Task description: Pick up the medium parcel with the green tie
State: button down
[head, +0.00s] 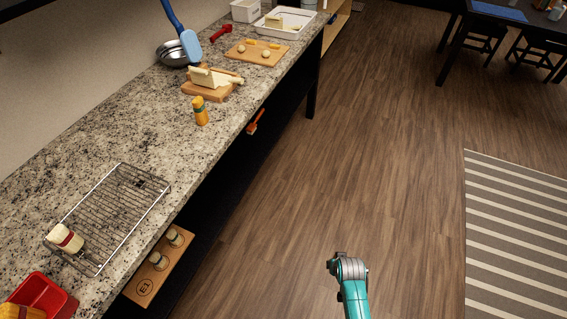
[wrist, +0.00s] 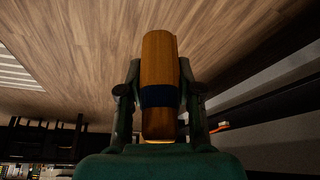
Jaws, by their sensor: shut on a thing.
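In the wrist view, my gripper (wrist: 159,78) is shut on a long orange-brown wrapped thing with a dark blue band (wrist: 158,50). The two fingers press on its sides near the band, and it stands out past the fingertips. The band looks blue rather than green, in dim light. The head view shows my teal arm at the bottom, over the floor, but not the fingers or the held thing.
A granite counter (head: 100,148) runs along the left. A shelf (head: 160,268) lies below.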

aim_at(200, 112)
jog(key=i+l+z, duration=0.1)
jog(key=z, duration=0.8)
jog(key=i, duration=1.45)
jog(key=i+u, duration=0.15)
jog(key=i, duration=0.5)
jog(key=i+l+u, duration=0.15)
jog(key=i, duration=0.5)
jog(key=u, duration=3.2)
jog(key=k+l, duration=0.05)
